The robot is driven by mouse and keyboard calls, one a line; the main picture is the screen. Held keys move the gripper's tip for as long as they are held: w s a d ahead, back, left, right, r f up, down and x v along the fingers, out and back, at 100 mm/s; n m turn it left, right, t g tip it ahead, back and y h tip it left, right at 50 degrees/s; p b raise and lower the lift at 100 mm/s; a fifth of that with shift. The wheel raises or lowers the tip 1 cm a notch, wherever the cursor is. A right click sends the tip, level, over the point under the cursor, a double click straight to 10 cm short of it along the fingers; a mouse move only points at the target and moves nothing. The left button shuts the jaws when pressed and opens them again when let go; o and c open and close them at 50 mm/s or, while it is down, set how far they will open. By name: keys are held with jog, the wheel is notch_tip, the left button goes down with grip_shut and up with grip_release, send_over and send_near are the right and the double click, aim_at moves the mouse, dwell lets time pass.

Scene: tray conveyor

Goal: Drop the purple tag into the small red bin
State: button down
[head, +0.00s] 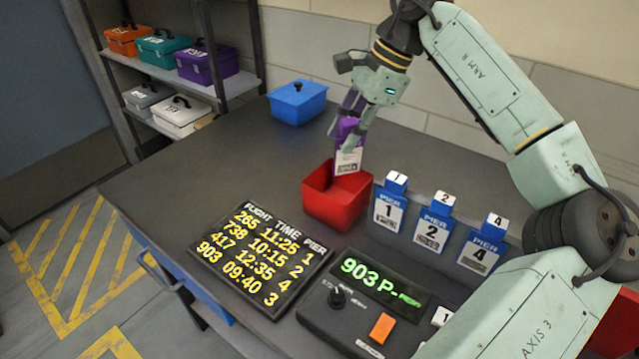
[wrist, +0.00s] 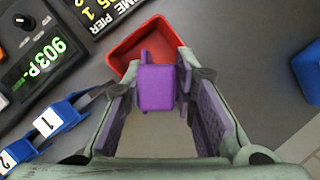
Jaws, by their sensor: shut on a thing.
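The purple tag (head: 348,131), with a white printed lower part, hangs between the fingers of my gripper (head: 354,122) in the head view. In the wrist view the purple tag (wrist: 156,88) shows between the finger pads of my gripper (wrist: 160,95). The small red bin (head: 336,205) is open and stands on the dark table. The tag's lower end overlaps the bin's far rim in the head view; I cannot tell whether it is inside. In the wrist view the red bin (wrist: 124,54) lies just beyond the tag, partly hidden by it and the fingers.
A blue lidded box (head: 298,103) stands at the table's back left. Blue pier holders (head: 433,232) stand right of the bin. A flight board (head: 262,258) and a control panel (head: 365,305) lie in front. A shelf (head: 160,75) with several cases is at the left.

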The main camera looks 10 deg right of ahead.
aim_at(348, 158)
jog(key=shift+d+f+b, duration=0.1)
jog(key=shift+f+b, duration=2.1)
jog(key=shift+f, duration=0.85)
jog(key=c, duration=1.2)
grip_release()
jog(key=shift+r, duration=0.15)
jog(key=v, duration=1.2)
jog(key=shift+s, duration=0.1)
